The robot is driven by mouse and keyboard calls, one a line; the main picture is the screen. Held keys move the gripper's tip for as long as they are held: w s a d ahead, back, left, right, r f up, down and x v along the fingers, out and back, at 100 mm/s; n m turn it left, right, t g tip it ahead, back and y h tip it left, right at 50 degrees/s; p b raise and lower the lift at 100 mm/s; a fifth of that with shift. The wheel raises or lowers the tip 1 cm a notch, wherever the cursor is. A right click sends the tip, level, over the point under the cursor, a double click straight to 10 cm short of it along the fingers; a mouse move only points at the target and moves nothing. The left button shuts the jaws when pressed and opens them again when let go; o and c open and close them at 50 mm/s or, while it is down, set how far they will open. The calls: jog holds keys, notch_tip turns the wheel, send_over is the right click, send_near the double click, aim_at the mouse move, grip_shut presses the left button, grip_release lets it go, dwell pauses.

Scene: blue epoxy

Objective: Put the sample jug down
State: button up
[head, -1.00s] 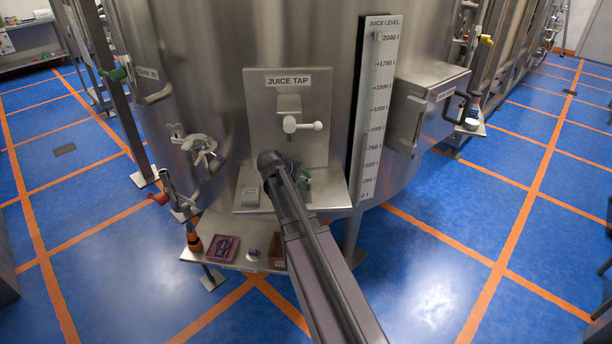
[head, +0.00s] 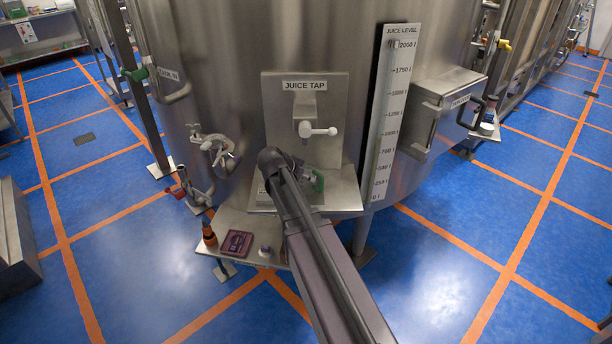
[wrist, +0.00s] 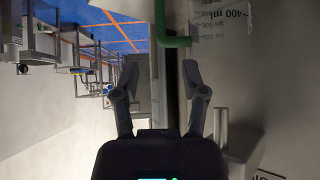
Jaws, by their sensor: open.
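The sample jug is mostly hidden behind my arm in the head view; a green part, probably its handle (head: 318,181), shows just right of the arm, over the metal shelf (head: 345,198) under the juice tap (head: 306,129). In the wrist view the jug's clear wall (wrist: 225,45) with a 400 ml mark fills the upper right, and its green handle (wrist: 176,42) lies beyond the fingertips. My gripper (wrist: 161,75) is open, its fingers apart with nothing clasped between them. The jug's base is not clearly visible.
The large steel tank (head: 230,60) stands close behind the shelf. A lower shelf (head: 235,215) carries a purple tray (head: 237,243) and a small white-topped item (head: 265,252). A steel box (head: 435,110) juts from the tank at right.

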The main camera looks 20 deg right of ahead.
jog(key=shift+s, duration=0.1)
dwell(0.4)
jog(key=s+a+f+n+g+y, duration=0.1)
jog(key=s+a+f+n+y, duration=0.1)
jog(key=s+a+n+y, duration=0.2)
jog(key=s+a+f+n+g+y, duration=0.2)
jog(key=s+a+f+n+y, duration=0.1)
jog(key=s+a+n, duration=0.6)
jog(key=s+a+y, duration=0.1)
jog(key=s+a, duration=0.2)
jog(key=s, duration=0.2)
jog(key=shift+f+n, duration=0.25)
jog(key=shift+n, duration=0.15)
dwell(0.4)
